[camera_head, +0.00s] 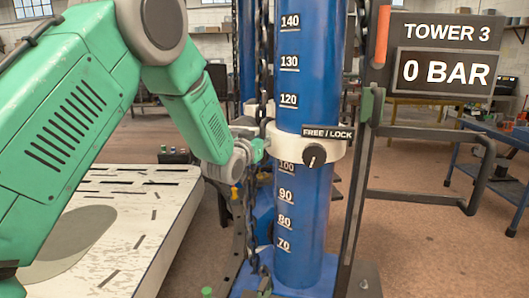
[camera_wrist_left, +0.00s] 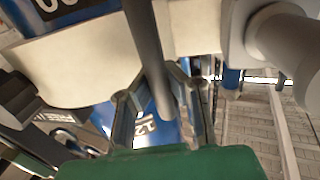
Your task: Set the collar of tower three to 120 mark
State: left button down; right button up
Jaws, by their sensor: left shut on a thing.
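The tower (camera_head: 306,210) is a blue upright column with white marks, beside a sign reading TOWER 3 and 0 BAR. Its cream collar (camera_head: 288,147) goes around the column between the 100 and 120 marks and hides the scale there. A black knob (camera_head: 315,155) sits on the collar's front under a FREE / LOCK label; its white pointer line points down, and I cannot tell which setting that is. My left gripper (camera_head: 258,147) is at the collar's left side, shut on a grey bar-like handle (camera_wrist_left: 148,50) beside the collar (camera_wrist_left: 85,60). My right gripper is not in view.
A dark chain (camera_head: 250,215) hangs just left of the column. The sign (camera_head: 445,65) and a dark metal handle frame (camera_head: 420,195) stand to its right. A pale slotted bench (camera_head: 130,225) lies at the left, and a blue cart (camera_head: 490,170) at the far right.

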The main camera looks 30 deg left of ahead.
aim_at(263, 121)
pick_arm(q)
notch_tip(263, 121, up, 7)
jog(key=p, duration=0.2)
jog(key=shift+a+r+p, duration=0.1)
jog(key=shift+r+p, duration=0.05)
jog(key=shift+p, duration=0.2)
jog(key=shift+f, duration=0.2)
jog(key=c, duration=1.8)
grip_release()
jog(key=shift+s, duration=0.1)
jog(key=shift+o, duration=0.2)
jog(key=shift+s, duration=0.1)
jog(key=s+d, duration=0.1)
jog(key=s, duration=1)
jog(key=shift+s+d, duration=0.3)
jog(key=shift+s, duration=0.1)
